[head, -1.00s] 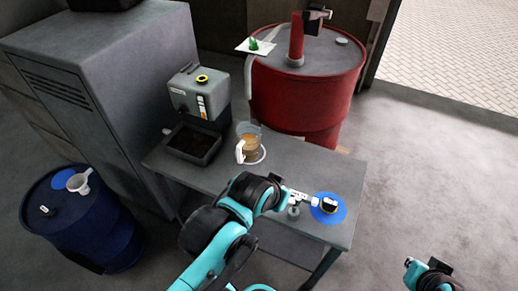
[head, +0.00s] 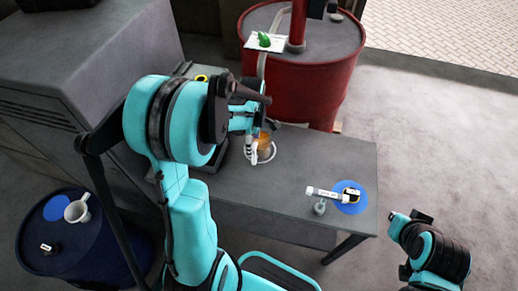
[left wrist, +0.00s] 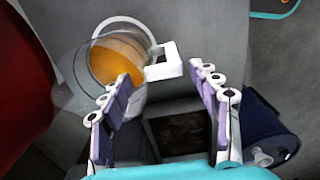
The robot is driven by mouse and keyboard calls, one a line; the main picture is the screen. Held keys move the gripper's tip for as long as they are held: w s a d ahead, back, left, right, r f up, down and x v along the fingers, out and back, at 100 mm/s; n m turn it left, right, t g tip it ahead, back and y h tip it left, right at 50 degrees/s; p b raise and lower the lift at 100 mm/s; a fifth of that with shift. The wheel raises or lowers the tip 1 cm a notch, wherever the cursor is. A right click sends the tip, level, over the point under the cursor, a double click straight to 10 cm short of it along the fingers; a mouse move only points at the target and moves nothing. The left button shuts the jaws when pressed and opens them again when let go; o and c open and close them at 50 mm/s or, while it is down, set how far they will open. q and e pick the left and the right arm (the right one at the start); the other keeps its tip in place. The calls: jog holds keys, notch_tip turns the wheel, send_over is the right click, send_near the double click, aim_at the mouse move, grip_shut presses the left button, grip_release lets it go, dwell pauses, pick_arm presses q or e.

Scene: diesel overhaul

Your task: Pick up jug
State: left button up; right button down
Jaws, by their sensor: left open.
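The jug (head: 266,148) is a clear vessel with amber liquid and a white handle, standing on the grey table (head: 340,165), partly hidden by my left arm in the head view. In the left wrist view the jug (left wrist: 108,68) lies up and left, with its white handle (left wrist: 162,64) just beyond the fingertips. My left gripper (left wrist: 155,85) is open and empty, its two fingers on either side of the line to the handle. In the head view the left gripper (head: 256,126) hangs close to the jug. My right gripper (head: 421,217) is off the table's right side.
A red drum (head: 300,85) stands behind the table. A blue disc (head: 352,205) with a white-and-black item lies at the table's right end. A dark tray (left wrist: 178,130) is beside the jug.

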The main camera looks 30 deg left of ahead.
pick_arm(q)
jog(key=shift+d+f, duration=0.15)
jog(key=shift+f, duration=0.4)
notch_tip(320, 180, down, 2)
jog(key=shift+f+b, duration=0.25)
jog(key=shift+b, duration=0.45)
jog(key=f, duration=0.1)
jog(key=f+b, duration=0.2)
jog(key=shift+s+d+f, duration=0.2)
jog(key=shift+s+f, duration=0.05)
jog(key=shift+f, duration=0.45)
jog(key=shift+r, duration=0.1)
jog(key=shift+c, duration=1.2)
grip_shut()
